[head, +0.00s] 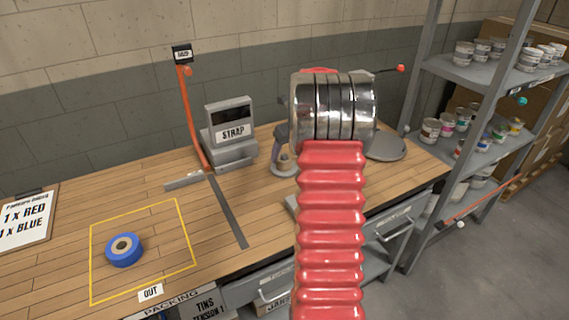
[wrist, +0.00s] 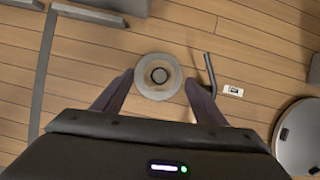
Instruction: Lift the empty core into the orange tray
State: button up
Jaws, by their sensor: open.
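The empty core appears as a small tan ring (wrist: 171,79) around a grey hub on a round grey base, in the middle of the wrist view. In the head view the same tan core (head: 284,159) stands on its grey base on the bench, left of my red arm. My gripper (wrist: 159,80) is open, with one dark finger on each side of the core in the wrist view. I cannot tell whether the fingers touch it. In the head view only a dark part of the gripper shows above the core. No orange tray is visible.
A blue tape roll (head: 124,249) lies inside a yellow outline marked OUT. A bent dark rod (wrist: 208,72) is just right of the core. A grey shelf (head: 480,75) with tins stands at the right.

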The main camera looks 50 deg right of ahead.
aim_at(285, 155)
jog(key=shift+x, duration=2.35)
jog(key=shift+c, duration=0.5)
jog(key=c, duration=1)
notch_tip(285, 155, up, 10)
